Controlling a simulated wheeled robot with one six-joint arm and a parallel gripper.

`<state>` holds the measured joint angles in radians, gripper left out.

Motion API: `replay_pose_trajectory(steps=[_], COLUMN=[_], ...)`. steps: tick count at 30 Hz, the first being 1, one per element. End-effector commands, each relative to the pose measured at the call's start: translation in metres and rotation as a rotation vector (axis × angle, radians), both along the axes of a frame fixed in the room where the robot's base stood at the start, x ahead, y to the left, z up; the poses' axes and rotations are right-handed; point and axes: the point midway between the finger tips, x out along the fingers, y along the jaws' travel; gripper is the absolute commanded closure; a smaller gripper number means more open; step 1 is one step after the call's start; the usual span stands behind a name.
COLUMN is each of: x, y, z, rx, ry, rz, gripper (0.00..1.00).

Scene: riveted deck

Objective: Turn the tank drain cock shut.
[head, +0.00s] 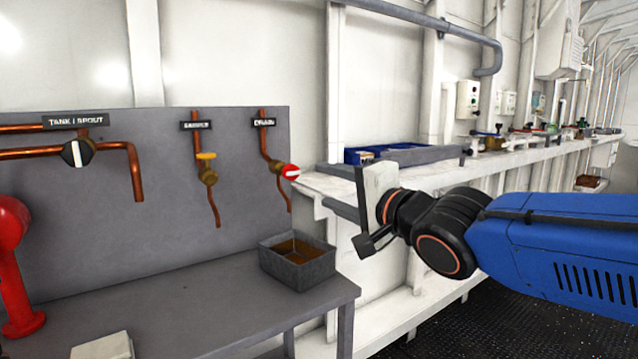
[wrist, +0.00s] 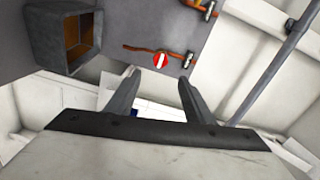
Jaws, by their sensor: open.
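The drain cock (head: 290,171) is a round red knob with a white stripe, on a copper pipe under a label that appears to read DRAIN. In the head view its stripe looks roughly level. In the wrist view the red knob (wrist: 160,60) shows just beyond the gap between my fingertips, its stripe slanted. My gripper (wrist: 159,78) is open and empty, apart from the knob. In the head view my gripper (head: 342,209) is to the right of the knob and lower in the picture, one finger pointing left toward the panel.
A grey tray (head: 311,272) with brown contents stands on the bench below the cock. A yellow-handled cock (head: 206,156) and a black-and-white knob (head: 76,153) are further left on the panel. A red fixture (head: 12,265) stands far left. A white shelf (head: 420,178) runs along the right.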

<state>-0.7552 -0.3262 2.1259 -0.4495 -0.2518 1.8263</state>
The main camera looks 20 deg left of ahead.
Motion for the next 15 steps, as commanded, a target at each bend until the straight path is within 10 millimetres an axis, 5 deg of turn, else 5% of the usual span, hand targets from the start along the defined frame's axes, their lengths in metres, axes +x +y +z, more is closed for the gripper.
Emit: replay_pose_trajectory(steps=[15], x=[-0.015], y=[-0.018], z=[0.000], rx=[-0.001], ry=[0.001], rz=[0.000], gripper=[0.52])
